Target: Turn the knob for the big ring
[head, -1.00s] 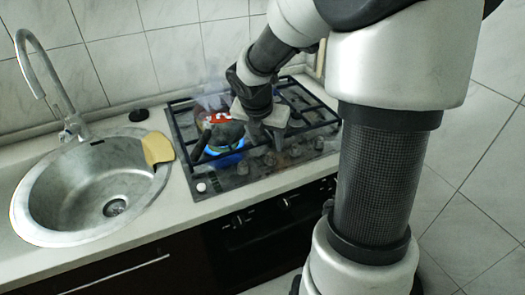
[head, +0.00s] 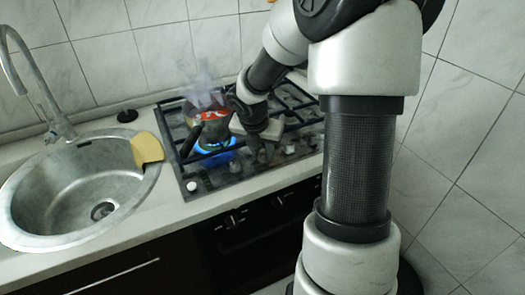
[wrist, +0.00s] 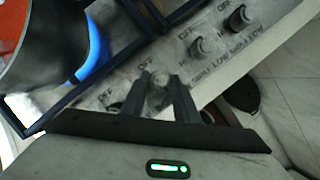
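In the wrist view one knob (wrist: 160,78) lies between the two fingertips of my gripper (wrist: 161,84). The fingers stand apart, one on each side of it; whether they touch it I cannot tell. Two more knobs, a middle one (wrist: 198,46) and a farther one (wrist: 238,17), show up and to the right, with "OFF" and "LOW" marks. The ring labels are too blurred to read. In the head view my gripper (head: 254,142) is low over the front knobs, its fingertips hard to make out.
A red-topped, smoking pot (head: 209,126) stands over a blue flame (head: 216,152), left of my gripper. Black grates (head: 290,103) cover the hob. A sink (head: 70,185) and a yellow cloth or board (head: 147,148) are at left. A white round piece (head: 191,185) is at the hob's front left.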

